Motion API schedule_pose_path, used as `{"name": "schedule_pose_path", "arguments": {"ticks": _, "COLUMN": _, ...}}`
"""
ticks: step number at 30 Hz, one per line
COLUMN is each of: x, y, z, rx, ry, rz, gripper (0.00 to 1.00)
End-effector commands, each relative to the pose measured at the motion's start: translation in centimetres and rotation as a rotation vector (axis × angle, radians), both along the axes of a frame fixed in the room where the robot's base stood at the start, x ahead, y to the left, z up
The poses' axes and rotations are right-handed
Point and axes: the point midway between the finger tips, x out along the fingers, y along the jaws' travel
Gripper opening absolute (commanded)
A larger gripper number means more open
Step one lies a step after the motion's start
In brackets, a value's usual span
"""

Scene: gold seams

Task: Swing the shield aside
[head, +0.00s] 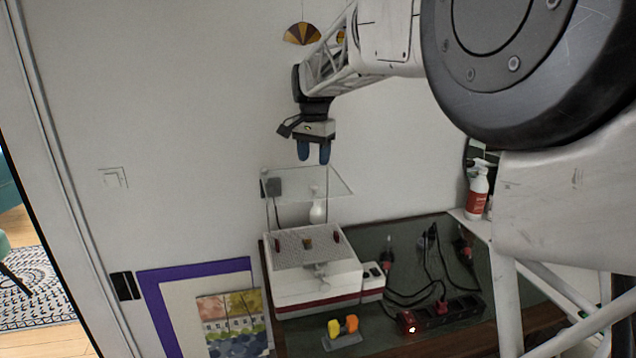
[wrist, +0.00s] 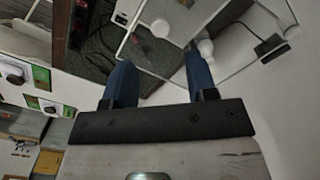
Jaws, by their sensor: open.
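The shield appears to be a clear, thin-edged pane (head: 338,183) held level above the white machine (head: 318,285) in the head view. In the wrist view the clear pane (wrist: 238,52) lies beyond the fingertips, with a white rounded knob or post (wrist: 205,48) by it. A white bulb-shaped post (head: 316,212) shows beneath the pane in the head view. My gripper (head: 314,157) points down above the pane, its two blue fingers spread and empty. In the wrist view the fingers (wrist: 160,75) also stand apart. I cannot tell how close the tips are to the pane.
The machine stands on a dark table mat (head: 400,255). A power strip (head: 443,311) with plugs and cables lies right of it. A yellow and orange piece (head: 342,327) sits in front. A spray bottle (head: 477,190) stands at the right. The wall is close behind.

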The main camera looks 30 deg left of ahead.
Motion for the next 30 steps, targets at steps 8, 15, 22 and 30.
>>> {"name": "schedule_pose_path", "arguments": {"ticks": 8, "x": 0.0, "y": 0.1, "z": 0.0, "rx": 0.001, "ry": -0.001, "rz": 0.000, "gripper": 0.52}}
{"name": "schedule_pose_path", "arguments": {"ticks": 15, "x": 0.0, "y": 0.1, "z": -0.4, "rx": 0.000, "ry": 0.000, "rz": 0.000, "gripper": 0.52}}
{"name": "schedule_pose_path", "arguments": {"ticks": 22, "x": 0.0, "y": 0.1, "z": -2.3, "rx": 0.000, "ry": 0.000, "rz": 0.000, "gripper": 0.52}}
{"name": "schedule_pose_path", "arguments": {"ticks": 30, "x": 0.0, "y": 0.1, "z": -5.6, "rx": 0.000, "ry": 0.000, "rz": 0.000, "gripper": 0.52}}
